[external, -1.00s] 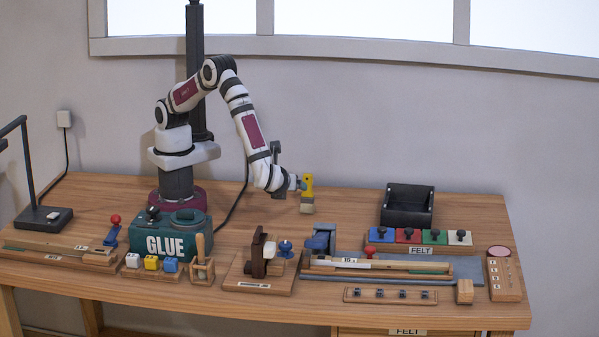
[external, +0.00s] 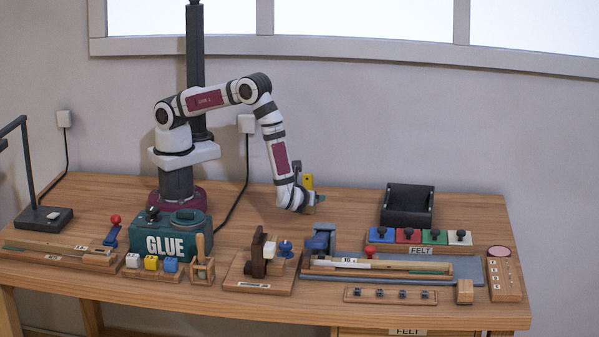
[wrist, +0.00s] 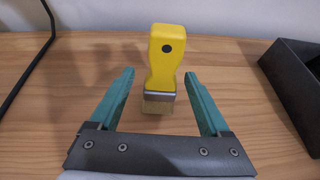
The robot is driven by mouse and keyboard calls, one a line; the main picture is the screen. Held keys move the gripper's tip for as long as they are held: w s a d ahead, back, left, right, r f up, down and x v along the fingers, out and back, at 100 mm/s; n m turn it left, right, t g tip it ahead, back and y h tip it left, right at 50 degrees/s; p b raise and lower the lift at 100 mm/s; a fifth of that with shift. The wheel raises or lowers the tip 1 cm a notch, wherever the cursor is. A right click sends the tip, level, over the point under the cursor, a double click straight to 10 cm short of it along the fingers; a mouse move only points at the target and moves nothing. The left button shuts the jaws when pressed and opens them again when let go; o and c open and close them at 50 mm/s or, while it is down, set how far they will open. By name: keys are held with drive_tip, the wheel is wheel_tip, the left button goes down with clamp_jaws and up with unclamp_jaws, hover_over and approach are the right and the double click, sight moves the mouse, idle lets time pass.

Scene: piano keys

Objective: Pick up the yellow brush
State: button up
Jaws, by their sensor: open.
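The yellow brush (wrist: 165,58) stands upright in the wrist view, handle up, with a metal band and pale bristles below. It lies between the two teal fingers of my gripper (wrist: 159,75), which are open, with gaps on both sides and no visible contact. In the external view only the upper yellow handle of the brush (external: 308,181) shows. My wrist and gripper (external: 316,198) hide its lower part there.
A black open box (external: 407,218) stands to the right; it also shows in the wrist view (wrist: 290,88). A black cable (wrist: 27,75) runs at left. The GLUE box (external: 170,243) and wooden fixtures line the front. Bare wood surrounds the brush.

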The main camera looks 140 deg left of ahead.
clamp_jaws()
idle(0.3)
